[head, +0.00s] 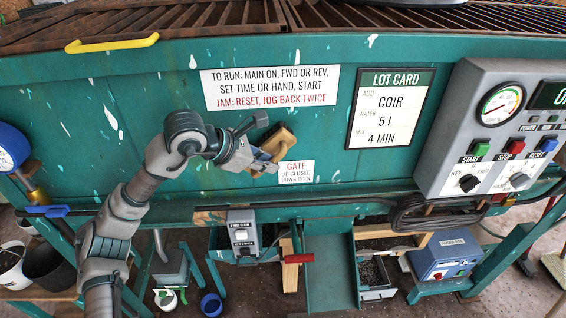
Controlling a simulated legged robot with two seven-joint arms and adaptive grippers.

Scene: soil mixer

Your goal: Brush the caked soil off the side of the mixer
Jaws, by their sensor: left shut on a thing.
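The teal side of the mixer (120,75) fills the upper part of the view, with pale flecks and streaks on it. My left arm reaches up from the lower left. Its gripper (257,152) is shut on a wooden brush (279,143) in front of the panel, below the white instruction sign and just above the GATE label (296,171). I cannot tell whether the bristles touch the panel. No caked soil is clearly visible; any behind the brush and gripper is hidden. My right gripper is not in view.
A grey control box (490,120) with a gauge and buttons juts out at the right. A lot card (389,108) is on the panel. A yellow handle (112,44) sits on the top edge below the rusty grating. Below are a switch box (243,232), a blue box (446,255) and buckets.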

